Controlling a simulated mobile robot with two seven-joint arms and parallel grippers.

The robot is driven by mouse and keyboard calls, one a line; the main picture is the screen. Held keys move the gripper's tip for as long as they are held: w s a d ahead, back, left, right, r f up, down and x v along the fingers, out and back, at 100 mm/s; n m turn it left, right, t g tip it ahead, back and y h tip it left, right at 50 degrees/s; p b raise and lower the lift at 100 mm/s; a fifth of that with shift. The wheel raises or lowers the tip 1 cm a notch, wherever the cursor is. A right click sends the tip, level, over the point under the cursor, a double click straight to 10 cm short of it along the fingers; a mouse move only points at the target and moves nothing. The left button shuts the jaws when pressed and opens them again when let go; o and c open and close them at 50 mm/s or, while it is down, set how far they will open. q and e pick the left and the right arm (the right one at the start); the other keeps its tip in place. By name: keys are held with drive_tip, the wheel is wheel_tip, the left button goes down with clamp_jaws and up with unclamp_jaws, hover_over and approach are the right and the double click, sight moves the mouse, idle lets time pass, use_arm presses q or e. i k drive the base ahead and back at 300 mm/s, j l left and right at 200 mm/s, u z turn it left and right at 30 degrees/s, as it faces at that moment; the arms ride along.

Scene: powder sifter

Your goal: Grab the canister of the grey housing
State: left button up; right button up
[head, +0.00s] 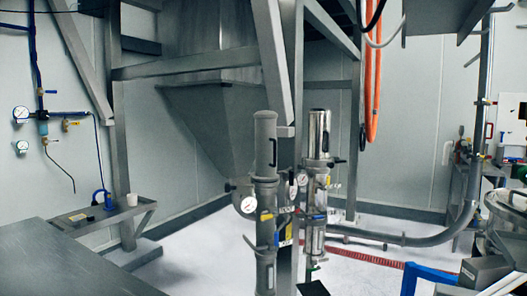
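Round pressure gauges (249,205) sit at mid height. Neither of my grippers is in view.
A steel hopper (215,115) hangs in a frame behind. A dark table (60,265) fills the lower left, with a small shelf (100,215) beyond. Machinery crowds the right edge.

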sight(266, 121)
drive_tip(key=i+z, duration=0.3)
drive_tip(key=z, duration=0.15)
drive_tip(key=i+z, duration=0.45)
drive_tip(key=k+j, duration=0.05)
drive_tip(key=k, duration=0.1)
